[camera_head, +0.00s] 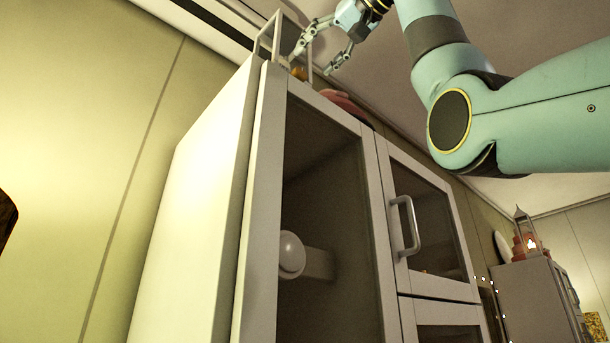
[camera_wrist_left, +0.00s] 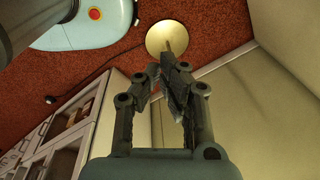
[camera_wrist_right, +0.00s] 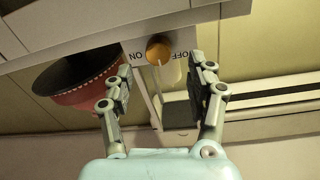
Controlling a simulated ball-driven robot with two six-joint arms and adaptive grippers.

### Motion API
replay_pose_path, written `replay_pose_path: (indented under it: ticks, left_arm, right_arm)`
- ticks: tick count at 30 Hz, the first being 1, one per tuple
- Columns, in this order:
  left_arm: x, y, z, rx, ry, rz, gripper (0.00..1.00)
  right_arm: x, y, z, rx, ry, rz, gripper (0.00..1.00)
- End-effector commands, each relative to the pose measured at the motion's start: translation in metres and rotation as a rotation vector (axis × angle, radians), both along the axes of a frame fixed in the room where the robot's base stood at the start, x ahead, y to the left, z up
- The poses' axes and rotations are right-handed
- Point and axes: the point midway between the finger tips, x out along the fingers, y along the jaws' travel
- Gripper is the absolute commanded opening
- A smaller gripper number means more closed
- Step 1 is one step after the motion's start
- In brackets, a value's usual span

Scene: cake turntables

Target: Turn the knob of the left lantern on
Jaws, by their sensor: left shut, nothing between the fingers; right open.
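The near lantern (camera_head: 262,48) is a pale frame on top of the tall cabinet. Its round orange knob (camera_wrist_right: 158,48) sits between ON and OFF labels, which appear upside down in the right wrist view; I cannot tell its setting for sure. The knob also shows small in the head view (camera_head: 298,73). My right gripper (camera_wrist_right: 163,83) is open, its fingers on either side of the space before the knob, apparently not touching it. My left gripper (camera_wrist_left: 163,70) is shut and empty, far below over the floor; it is outside the head view.
Another lantern (camera_head: 527,240), glowing, stands on a far cabinet. A gold lamp base (camera_wrist_left: 172,36) lies near my left gripper.

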Motion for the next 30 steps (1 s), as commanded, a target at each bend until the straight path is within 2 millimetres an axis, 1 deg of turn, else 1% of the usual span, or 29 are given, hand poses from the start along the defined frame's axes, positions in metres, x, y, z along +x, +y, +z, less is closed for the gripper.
replay_pose_path:
  ticks: [1,3,6,9,14,20,30]
  left_arm:
    - [0.000,0.000,0.010,0.000,0.000,0.000,0.00]
    - [0.002,0.000,0.016,0.000,-0.003,0.000,0.00]
    - [0.007,-0.002,0.023,-0.001,-0.011,0.000,0.00]
    - [0.014,-0.005,0.027,-0.007,-0.021,0.001,0.00]
    - [0.018,-0.012,0.028,-0.014,-0.028,0.004,0.00]
    - [0.017,-0.012,0.027,-0.014,-0.026,0.004,0.00]
    - [0.013,-0.007,0.027,-0.009,-0.019,0.002,0.00]
  right_arm:
    - [0.009,0.006,0.004,0.000,0.003,0.003,0.56]
    - [0.020,0.013,0.004,0.001,0.003,0.001,0.56]
    - [0.032,0.021,0.003,0.000,0.002,0.001,0.56]
    - [0.040,0.026,0.002,0.001,0.001,0.000,0.56]
    - [0.045,0.028,0.000,0.001,0.000,-0.001,0.56]
    - [0.045,0.028,0.000,0.001,0.000,-0.001,0.56]
    - [0.045,0.028,0.000,0.001,0.000,-0.001,0.12]
